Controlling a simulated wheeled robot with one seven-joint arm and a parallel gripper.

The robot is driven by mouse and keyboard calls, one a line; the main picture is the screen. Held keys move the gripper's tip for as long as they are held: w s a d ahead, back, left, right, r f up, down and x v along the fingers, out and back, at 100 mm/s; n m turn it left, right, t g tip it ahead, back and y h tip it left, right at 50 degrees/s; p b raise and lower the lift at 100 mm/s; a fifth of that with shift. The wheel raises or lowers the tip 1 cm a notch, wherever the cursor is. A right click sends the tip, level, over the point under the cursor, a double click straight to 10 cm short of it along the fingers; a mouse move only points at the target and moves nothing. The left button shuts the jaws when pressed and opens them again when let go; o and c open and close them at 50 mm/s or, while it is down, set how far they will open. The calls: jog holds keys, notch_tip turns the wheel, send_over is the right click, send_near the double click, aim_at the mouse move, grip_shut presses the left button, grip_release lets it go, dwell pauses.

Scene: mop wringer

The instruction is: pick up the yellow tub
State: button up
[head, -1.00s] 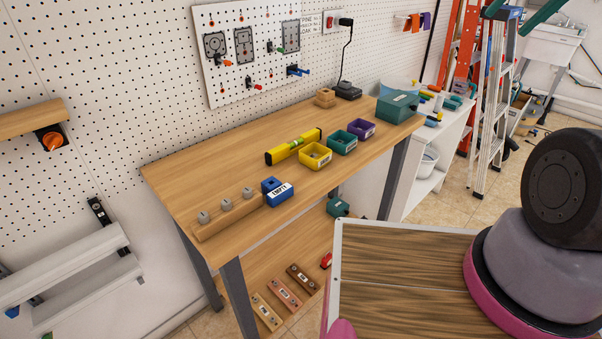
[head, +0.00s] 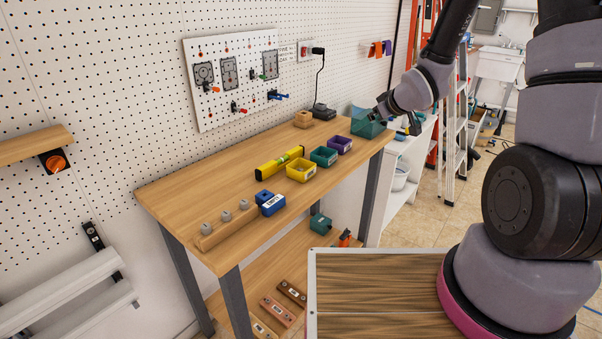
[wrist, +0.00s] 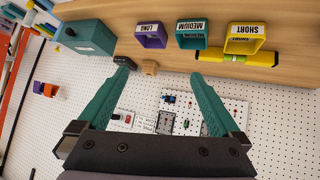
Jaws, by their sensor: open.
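The yellow tub (head: 301,170) sits on the wooden workbench, in front of the yellow level and left of the teal tub (head: 323,156). In the wrist view the yellow tub (wrist: 243,39) is at the upper right, with a label reading SHORT that appears upside down. My gripper (wrist: 158,82) is open and empty, its two teal fingers spread wide. In the head view my arm reaches over the right end of the bench, and the gripper tips there overlap the teal box and are hard to make out. The gripper is apart from the yellow tub.
A yellow level (head: 279,162) lies right behind the tub. A pegboard wall rises behind.

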jog(key=s+a+f+n+y, duration=0.1)
jog(key=a+f+n+y, duration=0.15)
jog(key=a+f, duration=0.35)
jog(key=n+g+y, duration=0.1)
jog(key=y, duration=0.4)
send_near(301, 168)
jog(key=shift+h, duration=0.25)
jog(key=a, duration=0.2)
jog(key=w+a+f, duration=0.1)
jog(key=a, duration=0.4)
jog(key=shift+w+a+f, duration=0.2)
jog(key=shift+w+a, duration=0.05)
jog(key=shift+a, duration=0.1)
jog(key=c, duration=1)
